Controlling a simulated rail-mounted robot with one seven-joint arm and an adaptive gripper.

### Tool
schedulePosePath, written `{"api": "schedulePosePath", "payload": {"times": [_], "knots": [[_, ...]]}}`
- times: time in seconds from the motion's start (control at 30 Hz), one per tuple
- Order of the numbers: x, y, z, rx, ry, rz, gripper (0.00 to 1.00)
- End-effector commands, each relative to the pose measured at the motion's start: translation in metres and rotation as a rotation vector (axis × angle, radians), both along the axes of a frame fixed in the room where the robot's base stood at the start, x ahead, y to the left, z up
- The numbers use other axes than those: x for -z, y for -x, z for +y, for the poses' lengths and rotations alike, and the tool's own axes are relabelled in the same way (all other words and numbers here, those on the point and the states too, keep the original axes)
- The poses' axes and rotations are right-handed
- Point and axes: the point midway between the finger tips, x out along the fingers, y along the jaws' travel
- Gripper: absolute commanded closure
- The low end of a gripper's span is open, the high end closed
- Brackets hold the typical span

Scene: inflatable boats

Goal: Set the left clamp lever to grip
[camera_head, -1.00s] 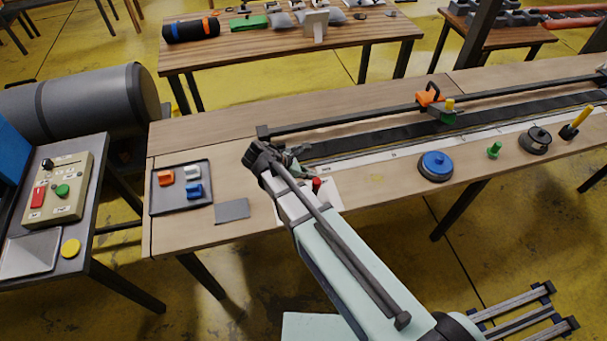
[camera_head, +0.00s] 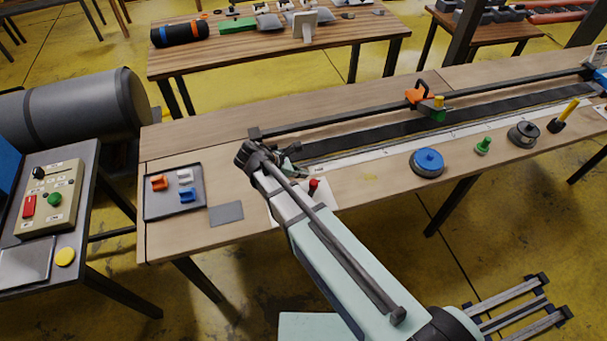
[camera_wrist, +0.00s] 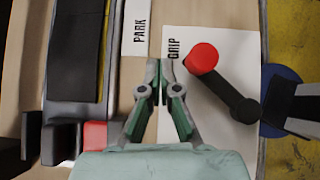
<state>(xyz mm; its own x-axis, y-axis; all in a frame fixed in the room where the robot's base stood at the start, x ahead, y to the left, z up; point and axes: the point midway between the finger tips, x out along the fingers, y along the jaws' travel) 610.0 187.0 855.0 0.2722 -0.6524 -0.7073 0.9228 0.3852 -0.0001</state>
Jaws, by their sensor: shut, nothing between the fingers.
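The left clamp lever is a dark arm with a red knob (camera_wrist: 201,58), seen in the wrist view over a white card (camera_wrist: 195,115) printed "GRIP". The lever runs from the knob down and right to a dark pivot end. A "PARK" label (camera_wrist: 139,30) lies left of the card. In the head view the red knob (camera_head: 313,184) shows just right of my arm. My gripper (camera_wrist: 160,68) is shut and empty, its tips left of the knob and apart from it in the picture. In the head view my arm partly hides the clamp area, and the fingertips are hard to make out.
A long dark rail (camera_head: 350,117) with an orange-and-green carriage (camera_head: 425,98) runs along the bench. A tray (camera_head: 160,213) with small clips is at left. A blue disc (camera_head: 428,162), a green knob (camera_head: 483,146) and a dark round weight (camera_head: 523,134) stand to the right.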

Motion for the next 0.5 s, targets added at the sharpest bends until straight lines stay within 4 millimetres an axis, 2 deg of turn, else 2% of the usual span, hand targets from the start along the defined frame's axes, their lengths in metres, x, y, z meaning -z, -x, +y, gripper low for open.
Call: {"api": "schedulePosePath", "payload": {"times": [0.13,0.2,0.5], "knots": [[-0.002,-0.021,0.017,0.002,0.000,0.001,1.00],[-0.005,-0.025,0.024,0.004,-0.001,-0.003,1.00],[-0.044,-0.047,0.055,0.003,-0.002,-0.002,1.00]]}}
